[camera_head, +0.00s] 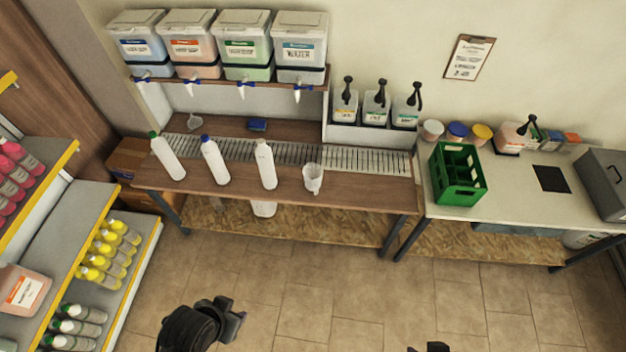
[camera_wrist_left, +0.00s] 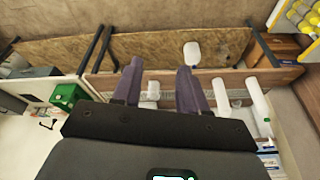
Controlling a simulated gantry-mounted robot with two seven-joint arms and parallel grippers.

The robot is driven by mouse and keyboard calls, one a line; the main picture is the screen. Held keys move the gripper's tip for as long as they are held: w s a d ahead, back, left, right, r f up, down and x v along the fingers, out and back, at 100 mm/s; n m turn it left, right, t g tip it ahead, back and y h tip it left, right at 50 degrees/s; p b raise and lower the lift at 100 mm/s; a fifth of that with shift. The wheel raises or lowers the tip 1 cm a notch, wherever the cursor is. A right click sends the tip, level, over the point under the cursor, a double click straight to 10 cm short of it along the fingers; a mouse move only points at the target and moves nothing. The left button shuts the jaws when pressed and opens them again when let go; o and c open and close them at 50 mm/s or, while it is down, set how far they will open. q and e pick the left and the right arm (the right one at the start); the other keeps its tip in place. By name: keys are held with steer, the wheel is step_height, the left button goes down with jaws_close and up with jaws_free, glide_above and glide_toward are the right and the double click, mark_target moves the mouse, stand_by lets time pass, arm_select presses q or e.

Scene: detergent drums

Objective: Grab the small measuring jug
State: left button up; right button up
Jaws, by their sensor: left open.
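A white translucent measuring jug (camera_head: 313,178) stands on the front edge of the brown wooden bench, right of the white bottles. It shows in the left wrist view (camera_wrist_left: 153,91), framed between my fingers but farther off. Only a dark tip of my right gripper (camera_head: 430,347) shows at the bottom edge.
Several white bottles (camera_head: 215,160) stand left of the jug along the wooden bench (camera_head: 240,198). A metal drain grate (camera_head: 365,160) runs behind. A green crate (camera_head: 457,175) sits on the right counter. The floor before the bench is clear.

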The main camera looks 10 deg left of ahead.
stand_by(0.3)
arm_select(q)
steer(key=o, duration=1.1)
